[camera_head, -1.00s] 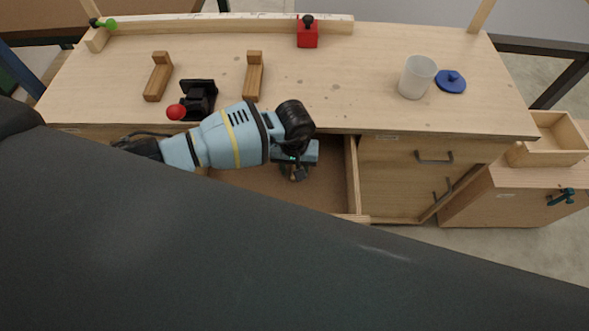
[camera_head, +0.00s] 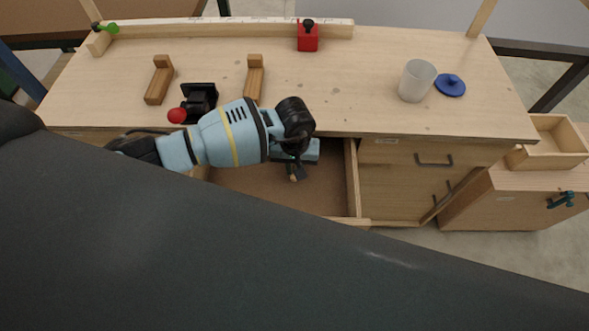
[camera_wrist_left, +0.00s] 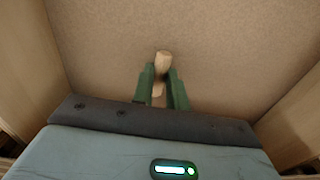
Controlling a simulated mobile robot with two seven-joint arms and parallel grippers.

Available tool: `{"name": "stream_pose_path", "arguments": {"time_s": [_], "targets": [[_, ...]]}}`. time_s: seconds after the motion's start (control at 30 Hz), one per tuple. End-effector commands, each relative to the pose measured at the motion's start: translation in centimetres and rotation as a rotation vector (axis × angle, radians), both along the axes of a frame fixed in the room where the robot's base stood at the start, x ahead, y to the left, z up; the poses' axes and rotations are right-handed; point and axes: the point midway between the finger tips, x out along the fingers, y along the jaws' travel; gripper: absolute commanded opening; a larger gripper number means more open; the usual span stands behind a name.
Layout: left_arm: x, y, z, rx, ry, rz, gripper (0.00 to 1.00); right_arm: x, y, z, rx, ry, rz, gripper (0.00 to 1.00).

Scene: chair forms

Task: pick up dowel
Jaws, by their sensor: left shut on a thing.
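The dowel (camera_wrist_left: 163,62) is a short, pale wooden piece in the left wrist view. It stands between the green fingers of my left gripper (camera_wrist_left: 163,82), which are shut on it. In the head view my left gripper (camera_head: 296,172) points down into the open drawer (camera_head: 262,194), and the dowel is too small there to make out clearly. My right gripper is not in view.
The drawer's right wall (camera_head: 352,178) is close beside the left gripper. On the workbench (camera_head: 340,90) stand two wooden brackets, a black fixture with a red knob (camera_head: 177,115), a red block (camera_head: 307,40), a frosted cup (camera_head: 417,80) and a blue lid (camera_head: 451,85).

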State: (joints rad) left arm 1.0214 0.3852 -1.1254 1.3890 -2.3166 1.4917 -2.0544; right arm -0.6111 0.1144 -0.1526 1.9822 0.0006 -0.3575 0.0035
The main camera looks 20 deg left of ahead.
Motion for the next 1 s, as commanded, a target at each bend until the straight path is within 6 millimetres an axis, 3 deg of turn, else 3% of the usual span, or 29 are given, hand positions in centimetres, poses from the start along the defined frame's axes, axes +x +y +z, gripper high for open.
{"name": "stream_pose_path", "arguments": {"time_s": [0.6, 0.8, 1.0], "targets": [[0.1, 0.0, 12.2, 0.0, -0.004, -0.002, 0.0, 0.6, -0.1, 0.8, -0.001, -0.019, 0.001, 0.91], [0.0, 0.0, 15.0, -0.001, -0.002, -0.002, 0.0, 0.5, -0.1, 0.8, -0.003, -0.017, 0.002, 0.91], [0.0, 0.0, 16.1, 0.0, 0.001, -0.001, 0.0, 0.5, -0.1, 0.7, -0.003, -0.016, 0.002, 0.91]]}}
